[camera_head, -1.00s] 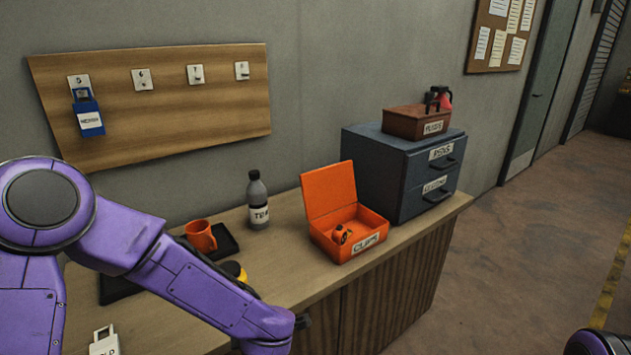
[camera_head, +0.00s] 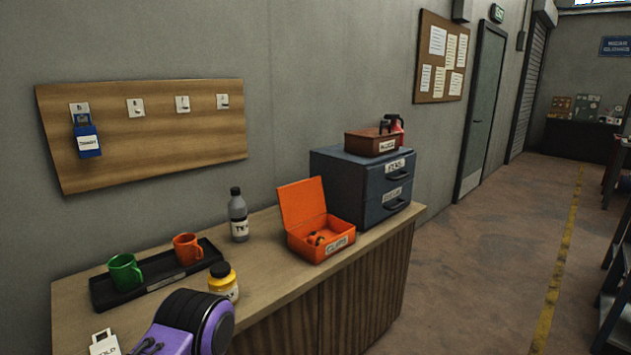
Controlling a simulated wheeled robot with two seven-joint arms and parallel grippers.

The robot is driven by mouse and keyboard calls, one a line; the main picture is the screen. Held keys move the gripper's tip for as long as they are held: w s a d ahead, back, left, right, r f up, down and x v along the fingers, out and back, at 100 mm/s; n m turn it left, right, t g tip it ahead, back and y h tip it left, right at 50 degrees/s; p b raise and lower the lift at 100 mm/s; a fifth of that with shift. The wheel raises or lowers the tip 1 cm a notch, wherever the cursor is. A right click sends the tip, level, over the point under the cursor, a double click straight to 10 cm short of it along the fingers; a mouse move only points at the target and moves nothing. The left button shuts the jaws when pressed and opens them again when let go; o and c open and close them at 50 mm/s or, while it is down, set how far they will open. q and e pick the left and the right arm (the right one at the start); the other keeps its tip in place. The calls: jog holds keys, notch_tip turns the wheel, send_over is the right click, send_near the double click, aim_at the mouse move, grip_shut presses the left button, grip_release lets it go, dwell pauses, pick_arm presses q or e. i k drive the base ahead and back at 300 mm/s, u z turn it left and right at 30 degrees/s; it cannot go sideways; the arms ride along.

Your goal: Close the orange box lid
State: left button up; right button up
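The orange box (camera_head: 322,248) stands on the wooden counter, labelled at the front. Its lid (camera_head: 302,202) is open and upright, leaning slightly back from the rear edge. A small orange and dark item (camera_head: 315,238) lies inside. Part of my purple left arm shows at the bottom, left of the box and well apart from it. Its gripper is not visible. My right gripper is out of view.
A grey drawer unit (camera_head: 347,188) stands close right of the box, with a brown case (camera_head: 370,143) on top.

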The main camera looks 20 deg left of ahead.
aim_at(301, 202)
jog(key=z, duration=0.7)
jog(key=i, duration=1.05)
jog(key=u, duration=0.6)
